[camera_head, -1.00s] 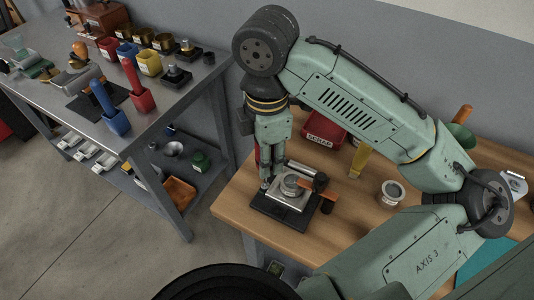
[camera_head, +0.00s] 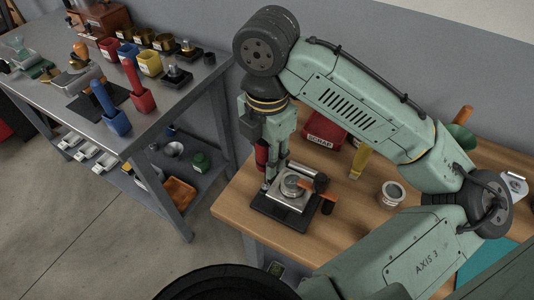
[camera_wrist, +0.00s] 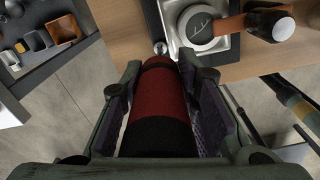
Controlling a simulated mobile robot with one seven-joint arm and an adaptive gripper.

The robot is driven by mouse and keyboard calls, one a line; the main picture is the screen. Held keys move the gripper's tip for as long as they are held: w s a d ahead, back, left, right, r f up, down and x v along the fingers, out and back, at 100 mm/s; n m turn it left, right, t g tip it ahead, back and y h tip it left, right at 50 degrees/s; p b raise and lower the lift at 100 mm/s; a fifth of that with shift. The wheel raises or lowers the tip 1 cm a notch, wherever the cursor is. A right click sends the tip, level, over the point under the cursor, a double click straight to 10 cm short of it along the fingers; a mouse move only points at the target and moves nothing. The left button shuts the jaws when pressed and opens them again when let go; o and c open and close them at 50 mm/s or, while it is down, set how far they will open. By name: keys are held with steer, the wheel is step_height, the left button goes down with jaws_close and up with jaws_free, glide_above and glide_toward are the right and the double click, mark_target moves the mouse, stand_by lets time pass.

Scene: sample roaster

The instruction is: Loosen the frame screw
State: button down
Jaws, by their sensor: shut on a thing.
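My gripper (camera_head: 270,160) points down over the left edge of a small device on the wooden bench. It is shut on a red and black cylindrical handle (camera_wrist: 158,105), which looks like a screwdriver's; the handle lies between both fingers in the wrist view (camera_wrist: 158,75). The device has a black base (camera_head: 262,208), a silver square frame (camera_head: 300,203) and a round grey cap (camera_wrist: 196,26). A small shiny round metal part (camera_wrist: 160,47), perhaps the frame screw, shows just beyond the handle's far end. The handle hides the tool's tip, so contact cannot be told.
A brown-handled lever (camera_wrist: 232,25) crosses the device's right side. A red scrap bin (camera_head: 322,132) stands behind, and a round tin (camera_head: 391,194) to the right. The bench's front edge (camera_head: 240,222) is close. A grey metal table (camera_head: 150,110) stands to the left.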

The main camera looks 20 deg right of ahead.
steer(key=shift+m, duration=0.4)
steer(key=shift+r, duration=1.1)
steer(key=shift+r, duration=2.5)
steer(key=shift+s, duration=0.15)
